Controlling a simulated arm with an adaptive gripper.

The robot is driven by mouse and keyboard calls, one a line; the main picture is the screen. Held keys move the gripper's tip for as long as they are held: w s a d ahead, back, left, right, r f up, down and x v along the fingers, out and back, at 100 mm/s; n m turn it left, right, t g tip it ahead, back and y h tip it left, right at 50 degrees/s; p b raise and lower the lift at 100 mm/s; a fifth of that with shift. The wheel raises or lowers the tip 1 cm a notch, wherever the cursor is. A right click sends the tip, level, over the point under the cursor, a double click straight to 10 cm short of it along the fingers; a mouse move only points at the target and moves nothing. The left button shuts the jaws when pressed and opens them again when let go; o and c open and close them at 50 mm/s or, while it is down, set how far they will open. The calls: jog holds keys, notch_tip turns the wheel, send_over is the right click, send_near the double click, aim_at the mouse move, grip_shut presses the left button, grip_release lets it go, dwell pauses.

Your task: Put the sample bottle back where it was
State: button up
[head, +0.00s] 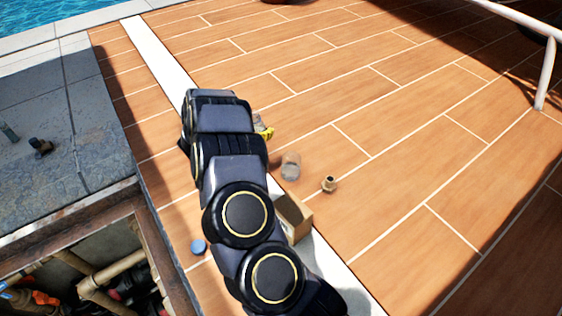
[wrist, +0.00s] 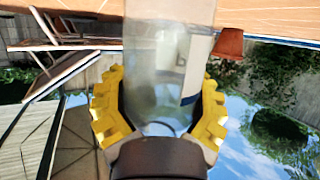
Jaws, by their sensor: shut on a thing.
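The sample bottle (wrist: 150,60) is clear, with a pale label partly in view on its right side. In the wrist view it stands between the two yellow fingers of my gripper (wrist: 158,108), which touch it on both sides. My gripper is shut on it. In the head view only a bit of the yellow gripper (head: 265,132) shows past my arm, above the tiled deck. My arm hides most of the bottle there, and I cannot tell whether it touches the deck.
A clear jar (head: 290,166), a brass-coloured fitting (head: 329,184) and an open cardboard box (head: 294,216) stand close to my arm. A blue cap (head: 198,246) lies near the open pit (head: 110,268) with pipes. The tiled deck (head: 400,130) at right is largely clear.

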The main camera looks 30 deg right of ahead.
jog(key=shift+a, duration=0.1)
jog(key=s+a+r+m+g, duration=0.1)
jog(key=s+a+r, duration=0.2)
jog(key=s+a, duration=0.55)
jog(key=s+a+r+m+g, duration=0.1)
jog(key=s+a+r, duration=0.2)
jog(key=s+a, duration=0.55)
jog(key=shift+h, duration=0.4)
jog(key=shift+w+d+f, duration=0.25)
jog(key=shift+w+f, duration=1.9)
jog(key=shift+f, duration=0.05)
jog(key=shift+w+d+f, duration=0.25)
jog(key=shift+w+f, duration=1.85)
jog(key=shift+f, duration=0.1)
jog(key=shift+w+d+f, duration=0.25)
jog(key=shift+w+f, duration=1.9)
jog(key=shift+f, duration=0.05)
jog(key=o, duration=1.3)
jog(key=shift+f, duration=0.1)
